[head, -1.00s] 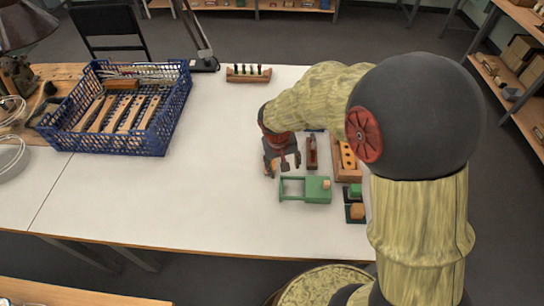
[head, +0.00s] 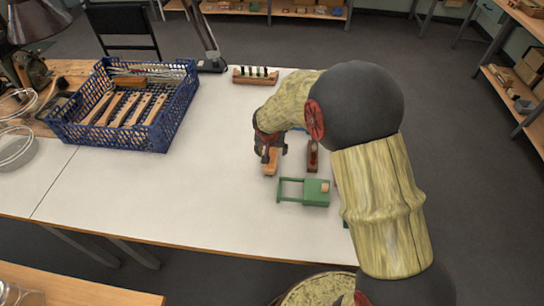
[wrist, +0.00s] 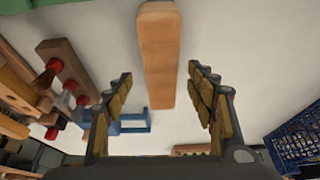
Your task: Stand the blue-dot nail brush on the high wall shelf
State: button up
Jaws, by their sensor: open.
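A plain wooden piece, likely a brush, shows between my open fingers in the wrist view (wrist: 160,55). In the head view its near end (head: 270,166) lies on the white table under my gripper (head: 268,150). In the wrist view both fingers of my gripper (wrist: 160,105) stand apart, with clear gaps on each side of the wood. I see no blue dot on it, and its bristles are not visible. Several wooden brushes (head: 138,110) lie in the blue crate (head: 107,137); no dot shows on these either. I cannot make out the high wall shelf.
A green frame (head: 316,192) and a dark red-brown block (head: 312,157) lie right of my gripper. A rack with dark pegs (head: 255,79) stands at the table's back. The wrist view shows a blue part (wrist: 132,124). Shelving (head: 515,95) stands at right. The table's middle is clear.

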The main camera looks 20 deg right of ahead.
aim_at(272, 152)
jog(key=b+x, duration=0.1)
jog(key=x, duration=0.2)
jog(key=shift+w+f, duration=0.15)
jog(key=shift+f, duration=0.15)
jog(key=c, duration=0.3)
jog(key=shift+r, duration=0.1)
jog(key=c, duration=1.1)
grip_shut()
